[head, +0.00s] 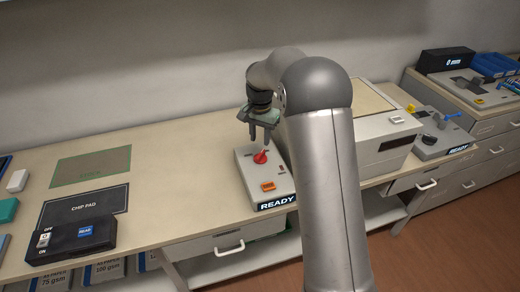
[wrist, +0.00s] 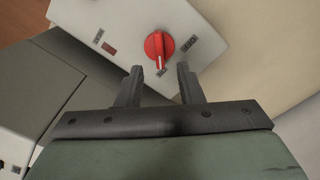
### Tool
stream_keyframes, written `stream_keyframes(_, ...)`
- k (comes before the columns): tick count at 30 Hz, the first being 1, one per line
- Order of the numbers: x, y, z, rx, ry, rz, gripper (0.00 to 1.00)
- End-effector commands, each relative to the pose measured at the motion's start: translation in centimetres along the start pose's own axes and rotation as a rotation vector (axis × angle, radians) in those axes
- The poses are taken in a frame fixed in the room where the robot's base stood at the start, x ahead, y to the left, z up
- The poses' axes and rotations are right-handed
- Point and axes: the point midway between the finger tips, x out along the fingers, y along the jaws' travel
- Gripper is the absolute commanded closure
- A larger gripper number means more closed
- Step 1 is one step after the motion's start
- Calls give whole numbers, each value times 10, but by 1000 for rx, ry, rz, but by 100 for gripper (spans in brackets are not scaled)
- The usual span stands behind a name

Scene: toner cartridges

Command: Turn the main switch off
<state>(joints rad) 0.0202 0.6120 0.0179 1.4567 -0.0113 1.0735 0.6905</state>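A red rotary knob (head: 261,157) sits on a light grey control box (head: 246,178) with a READY sign on its front. My gripper (head: 262,136) is above the knob, pointing down. A black box at the left carries a small switch (head: 43,240) marked OFF and ON.
An orange button (head: 268,186) is on the control box's front part. A large beige-topped machine (head: 390,135) stands to the right, close to my arm. A chip pad (head: 88,208) and a green-edged mat (head: 92,166) lie at left. The bench between mat and control box is clear.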

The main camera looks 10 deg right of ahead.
Motion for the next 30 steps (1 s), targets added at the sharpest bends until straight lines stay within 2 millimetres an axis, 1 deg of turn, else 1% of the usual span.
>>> stream_keyframes(1,11,1,1,0,-4,3,66)
stream_keyframes(3,24,0,0,0,-3,2,66)
stream_keyframes(6,42,1,1,0,-3,2,66)
stream_keyframes(9,54,0,0,0,-1,2,66)
stream_keyframes(12,62,1,0,0,0,1,66)
stream_keyframes(15,65,0,0,0,1,0,66)
stream_keyframes(22,66,0,0,-1,1,0,66)
stream_keyframes(23,66,0,0,-1,1,0,69)
stream_keyframes(24,66,0,0,-1,1,0,80)
stream_keyframes(26,66,0,0,-1,1,0,97)
stream_keyframes(27,66,0,0,-1,1,0,100)
stream_keyframes(30,66,0,0,-1,1,0,100)
